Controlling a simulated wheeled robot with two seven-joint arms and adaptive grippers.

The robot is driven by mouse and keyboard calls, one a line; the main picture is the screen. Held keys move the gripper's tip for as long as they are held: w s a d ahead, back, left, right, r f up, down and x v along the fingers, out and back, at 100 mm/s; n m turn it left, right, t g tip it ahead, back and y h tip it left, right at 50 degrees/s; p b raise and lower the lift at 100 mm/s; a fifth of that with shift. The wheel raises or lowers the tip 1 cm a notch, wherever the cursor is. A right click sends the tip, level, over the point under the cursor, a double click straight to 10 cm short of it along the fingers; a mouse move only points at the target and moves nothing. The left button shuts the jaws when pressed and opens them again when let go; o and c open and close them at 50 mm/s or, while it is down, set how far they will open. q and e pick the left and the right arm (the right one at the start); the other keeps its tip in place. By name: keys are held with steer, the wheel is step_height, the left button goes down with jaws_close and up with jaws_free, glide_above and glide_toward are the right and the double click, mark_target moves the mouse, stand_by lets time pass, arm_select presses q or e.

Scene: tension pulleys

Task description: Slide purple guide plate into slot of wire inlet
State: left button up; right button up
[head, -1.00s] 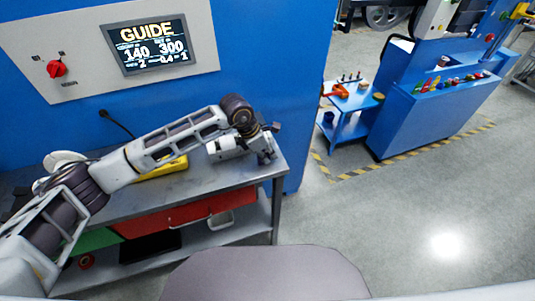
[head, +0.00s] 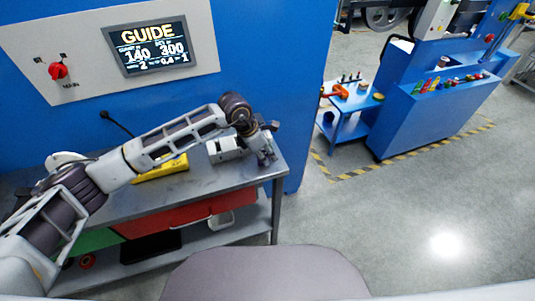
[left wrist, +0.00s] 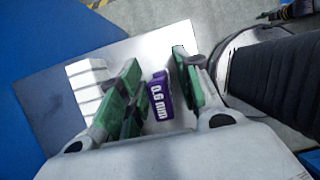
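The purple guide plate (left wrist: 161,96), marked "0.6 mm", stands between the green finger pads of my left gripper (left wrist: 158,82) in the left wrist view. The pads are apart, with a narrow gap visible beside the plate, so the gripper looks open around it. In the head view my left gripper (head: 264,150) points down low over the right end of the grey bench. The plate cannot be made out there. I cannot identify the wire inlet or its slot in these frames. My right gripper is not in view.
A white ribbed block (left wrist: 88,82) lies beside the gripper; it also shows in the head view (head: 224,149). A yellow object (head: 163,168) lies farther left on the grey bench (head: 205,178). A blue wall with a "GUIDE" display (head: 149,46) stands behind.

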arm_select(q)
steer(key=b+v, duration=0.1)
steer(key=v, duration=1.1)
steer(key=shift+a+r+b, duration=0.15)
steer(key=shift+r+b, duration=0.1)
steer(key=shift+b, duration=0.1)
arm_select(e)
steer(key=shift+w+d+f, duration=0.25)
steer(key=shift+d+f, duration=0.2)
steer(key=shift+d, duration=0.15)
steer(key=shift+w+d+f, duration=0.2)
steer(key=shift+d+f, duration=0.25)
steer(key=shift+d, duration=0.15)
arm_select(q)
steer(key=shift+s, duration=0.1)
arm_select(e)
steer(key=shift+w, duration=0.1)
